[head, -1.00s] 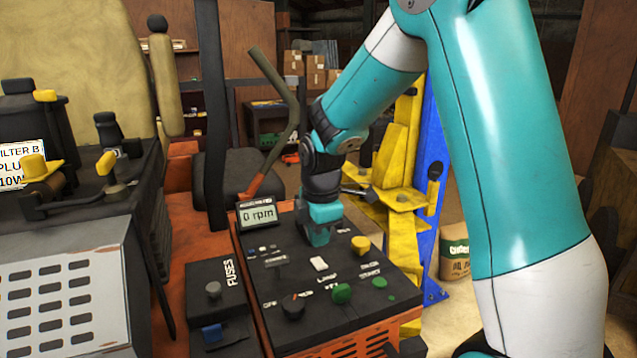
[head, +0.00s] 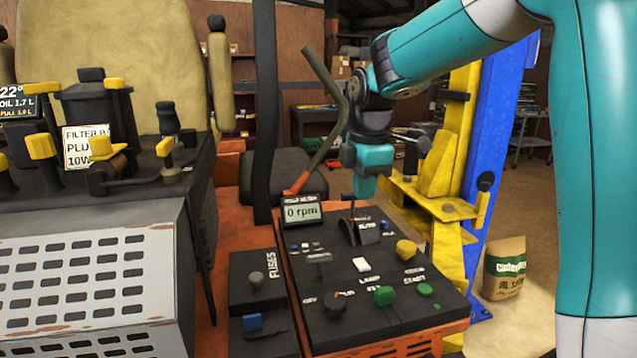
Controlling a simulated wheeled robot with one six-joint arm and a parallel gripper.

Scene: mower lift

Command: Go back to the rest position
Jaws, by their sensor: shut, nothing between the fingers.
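My gripper (head: 353,207) is shut and empty, pointing down over the rear of the black control panel (head: 335,270). Its tip is close to a dark lever (head: 357,230) on the panel; I cannot tell whether they touch. My teal and white arm reaches in from the upper right. The panel carries a display (head: 303,211) reading 0 rpm, a yellow knob (head: 405,249), a white switch (head: 361,265), a green knob (head: 384,295) and a black rotary knob (head: 333,305).
A fuse box (head: 257,300) with a blue switch lies left of the panel. A bent lever (head: 328,115) rises close left of my gripper. A yellow and blue lift post (head: 490,150) stands to the right. A paper sack (head: 504,267) is on the floor.

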